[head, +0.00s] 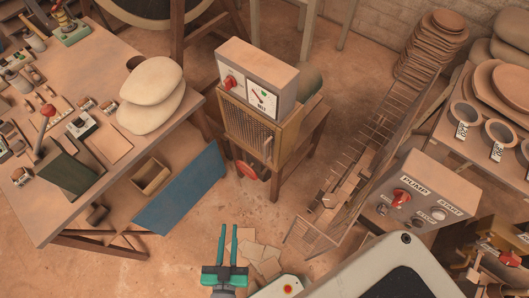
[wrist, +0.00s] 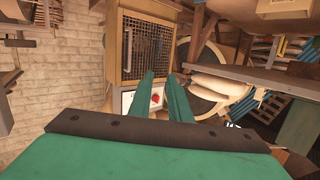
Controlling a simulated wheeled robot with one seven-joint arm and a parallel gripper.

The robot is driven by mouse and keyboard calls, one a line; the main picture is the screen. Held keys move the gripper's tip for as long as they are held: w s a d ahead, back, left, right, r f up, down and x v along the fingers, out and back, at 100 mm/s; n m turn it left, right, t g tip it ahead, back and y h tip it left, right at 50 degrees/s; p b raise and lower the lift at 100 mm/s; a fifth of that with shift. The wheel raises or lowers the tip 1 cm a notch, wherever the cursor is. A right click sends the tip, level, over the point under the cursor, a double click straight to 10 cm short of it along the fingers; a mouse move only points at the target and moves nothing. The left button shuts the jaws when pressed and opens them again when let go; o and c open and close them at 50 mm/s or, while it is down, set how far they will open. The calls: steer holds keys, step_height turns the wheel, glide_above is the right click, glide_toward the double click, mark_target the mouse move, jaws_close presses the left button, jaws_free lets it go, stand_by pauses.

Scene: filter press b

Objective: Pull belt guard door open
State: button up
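The belt guard door (head: 245,125) is a mesh panel in a wooden frame on the front of a wooden cabinet. It looks closed, flush with the cabinet. A pale upright handle (head: 268,148) is at its right side. My gripper (head: 228,228) is below and in front of the door in the head view, apart from it, with its two green fingers spread and nothing between them. In the wrist view, the picture is upside down; the mesh door (wrist: 145,45) is beyond the fingertips of my gripper (wrist: 161,75).
A grey box (head: 257,78) with a red knob and a gauge sits above the door. A workbench (head: 95,190) and a blue panel (head: 180,190) stand to the left. A pump control box (head: 420,200) and a rack are to the right. Open floor lies before the cabinet.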

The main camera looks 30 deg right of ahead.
steer(key=w+d+f+m+g+h, duration=0.2)
steer(key=w+d+m+h, duration=0.15)
steer(key=w+d, duration=0.4)
steer(key=m+g+h, duration=0.1)
steer(key=g+h, duration=0.1)
steer(key=h, duration=0.1)
glide_toward(265, 153)
steer(key=shift+m+g, duration=0.25)
steer(key=shift+g, duration=0.05)
steer(key=x, duration=1)
steer(key=shift+w+f, duration=0.35)
jaws_close()
